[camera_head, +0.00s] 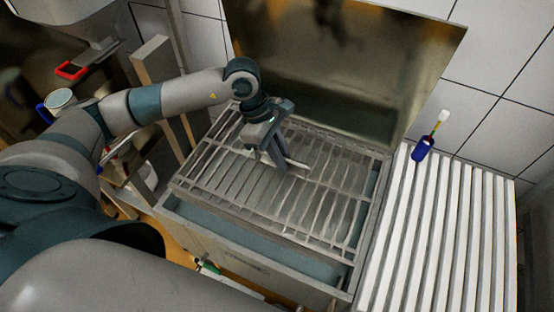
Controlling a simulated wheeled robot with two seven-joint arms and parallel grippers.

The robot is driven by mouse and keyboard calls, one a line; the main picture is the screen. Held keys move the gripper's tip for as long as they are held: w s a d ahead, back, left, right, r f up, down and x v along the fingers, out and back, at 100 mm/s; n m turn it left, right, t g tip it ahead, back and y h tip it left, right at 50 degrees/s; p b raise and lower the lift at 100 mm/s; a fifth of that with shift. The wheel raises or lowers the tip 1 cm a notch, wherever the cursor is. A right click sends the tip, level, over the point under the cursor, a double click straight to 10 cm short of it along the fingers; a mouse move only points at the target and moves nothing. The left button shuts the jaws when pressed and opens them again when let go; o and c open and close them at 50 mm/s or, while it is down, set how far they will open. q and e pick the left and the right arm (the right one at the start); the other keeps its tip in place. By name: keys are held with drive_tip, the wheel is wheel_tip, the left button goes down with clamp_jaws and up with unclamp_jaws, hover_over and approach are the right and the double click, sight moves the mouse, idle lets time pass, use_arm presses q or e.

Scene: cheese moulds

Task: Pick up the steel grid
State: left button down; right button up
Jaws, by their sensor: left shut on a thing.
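The steel grid (235,180) is a rack of thin metal bars. It lies across the top of a steel basin (230,222), slightly tilted in the picture. My left gripper (284,167) points down over the middle of the grid's far half and is shut on the grid. The fingertips are partly lost among the bars, so the exact bar is hard to tell. My right gripper is not in view.
A raised steel lid (340,60) stands behind the basin. A wooden post (160,80) and shelf items, including a cup (60,99), stand at the left.

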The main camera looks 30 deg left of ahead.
use_arm(q)
drive_tip(key=d+r+b, duration=0.1)
drive_tip(key=d+r, duration=0.1)
drive_tip(key=d, duration=0.1)
drive_tip(key=s+d+r+b, duration=0.1)
drive_tip(key=d+r+b, duration=0.1)
drive_tip(key=d, duration=0.2)
drive_tip(key=d+r+b, duration=0.1)
drive_tip(key=d, duration=0.3)
drive_tip(key=shift+s+r, duration=0.25)
drive_tip(key=shift+r, duration=0.15)
drive_tip(key=shift+s+d+r, duration=0.1)
drive_tip(key=shift+d+r, duration=0.2)
drive_tip(key=shift+d, duration=0.15)
